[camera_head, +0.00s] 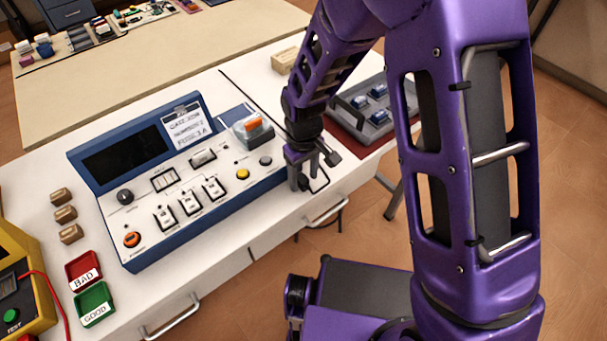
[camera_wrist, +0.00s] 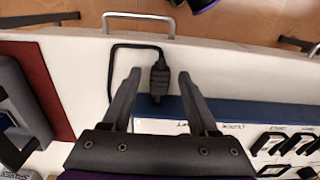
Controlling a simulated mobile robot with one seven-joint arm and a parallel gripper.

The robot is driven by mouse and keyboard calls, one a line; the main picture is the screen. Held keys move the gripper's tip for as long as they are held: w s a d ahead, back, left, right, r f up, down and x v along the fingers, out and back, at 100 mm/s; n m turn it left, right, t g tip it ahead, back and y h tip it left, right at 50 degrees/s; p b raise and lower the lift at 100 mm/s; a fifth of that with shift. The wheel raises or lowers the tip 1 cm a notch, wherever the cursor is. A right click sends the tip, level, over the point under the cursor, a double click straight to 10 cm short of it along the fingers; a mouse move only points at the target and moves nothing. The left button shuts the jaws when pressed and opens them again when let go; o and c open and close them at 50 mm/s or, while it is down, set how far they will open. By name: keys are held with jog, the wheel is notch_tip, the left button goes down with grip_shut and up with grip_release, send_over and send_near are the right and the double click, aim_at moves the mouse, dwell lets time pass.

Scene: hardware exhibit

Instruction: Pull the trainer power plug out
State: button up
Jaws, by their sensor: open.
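The blue trainer (camera_head: 143,251) sits on the white bench, with a dark screen, knobs and switches on its panel. Its edge (camera_wrist: 172,113) also shows in the wrist view. In the wrist view the black power plug (camera_wrist: 160,79) stands at that edge, and a black cable (camera_wrist: 112,61) loops from its outer end toward the left. My gripper (camera_wrist: 159,75) is open, with one finger on each side of the plug and gaps on both sides. In the head view my gripper (camera_head: 304,174) is low beside the trainer's right end, and the plug cannot be made out there.
A grey tray with blue parts (camera_head: 350,127) lies on a red mat right of my gripper. A red BAD bin (camera_head: 83,268), a green GOOD bin (camera_head: 94,304) and a yellow tester (camera_head: 30,251) are at the left. A drawer handle (camera_wrist: 139,18) lies beyond the bench edge.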

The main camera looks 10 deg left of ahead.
aim_at(304, 179)
notch_tip(304, 179, up, 18)
jog(key=p, duration=0.1)
jog(key=shift+f, duration=0.25)
dwell(0.5)
